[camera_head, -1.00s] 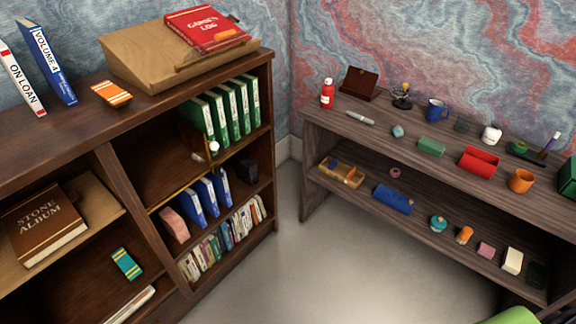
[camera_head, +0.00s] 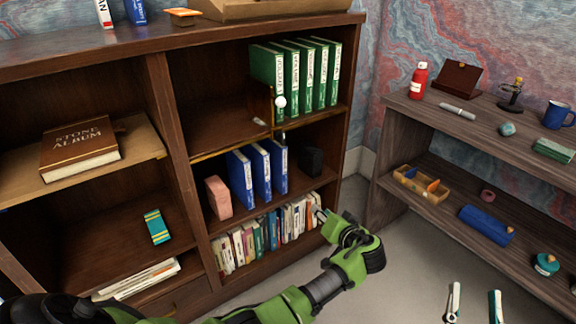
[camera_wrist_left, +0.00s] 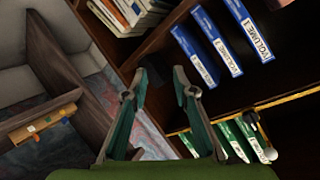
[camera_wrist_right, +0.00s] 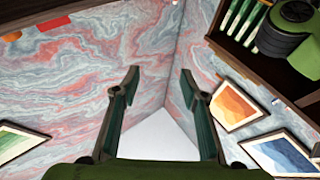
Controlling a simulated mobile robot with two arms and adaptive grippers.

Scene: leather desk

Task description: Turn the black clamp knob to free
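A brass rail (camera_head: 230,145) runs along the front of the green binders' shelf, with an upright brass post and a white ball (camera_head: 281,101). A small dark part just under the rail (camera_head: 281,137) looks like the black clamp knob; its setting is too small to tell. It also seems to show in the left wrist view (camera_wrist_left: 250,117). My left gripper (camera_head: 323,214) is in front of the lower shelf, below and right of the knob, apart from it. It is open and empty in the left wrist view (camera_wrist_left: 160,73). My right gripper (camera_head: 474,290) is open and empty over the floor.
Green binders (camera_head: 306,75) stand behind the rail, blue binders (camera_head: 257,172) and a black block (camera_head: 312,160) below it. A row of books (camera_head: 265,232) fills the bottom shelf. A grey wooden bench (camera_head: 440,118) stands right. Floor between is clear.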

